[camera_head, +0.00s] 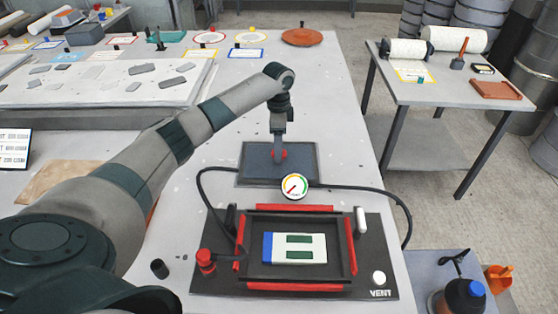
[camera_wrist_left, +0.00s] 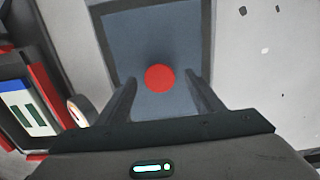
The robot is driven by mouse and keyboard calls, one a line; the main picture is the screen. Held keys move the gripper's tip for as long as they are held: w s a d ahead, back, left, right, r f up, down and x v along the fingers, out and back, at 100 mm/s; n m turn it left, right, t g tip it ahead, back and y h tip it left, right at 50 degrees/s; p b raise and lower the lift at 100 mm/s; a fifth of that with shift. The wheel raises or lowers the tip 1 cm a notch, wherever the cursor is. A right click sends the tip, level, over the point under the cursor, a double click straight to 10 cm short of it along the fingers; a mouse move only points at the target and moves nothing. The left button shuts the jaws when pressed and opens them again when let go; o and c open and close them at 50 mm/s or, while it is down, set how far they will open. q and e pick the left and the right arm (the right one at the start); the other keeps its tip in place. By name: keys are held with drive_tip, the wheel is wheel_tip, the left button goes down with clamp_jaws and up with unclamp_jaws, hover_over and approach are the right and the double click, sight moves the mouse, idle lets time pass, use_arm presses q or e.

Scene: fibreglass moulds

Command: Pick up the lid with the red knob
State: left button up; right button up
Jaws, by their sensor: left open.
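The lid (camera_head: 260,170) is a dark blue-grey rectangular plate lying flat on the table behind the vacuum frame. Its red knob (camera_head: 279,155) stands on top, partly covered by my gripper in the head view. My left gripper (camera_head: 279,150) points down over the lid, with its fingers at the knob. In the wrist view the lid (camera_wrist_left: 150,30) has a dark border and the red knob (camera_wrist_left: 159,78) sits between the two open fingers (camera_wrist_left: 159,90). I cannot tell whether a finger touches the knob. My right gripper is not in view.
A black box with red-edged frame (camera_head: 300,286), holding a white and green piece (camera_head: 295,248), stands just in front of the lid. A gauge (camera_head: 294,186) and black hose (camera_head: 375,190) lie between them. The table right of the lid is narrow but clear.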

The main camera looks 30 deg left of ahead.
use_arm(q)
wheel_tip(320, 180, down, 3)
drive_tip(key=shift+d+f+p, duration=0.1)
drive_tip(key=shift+p, duration=0.35)
drive_tip(key=shift+f, duration=0.2)
drive_tip(key=c, duration=1.5)
drive_tip(key=shift+o, duration=0.2)
drive_tip(key=shift+r, duration=0.15)
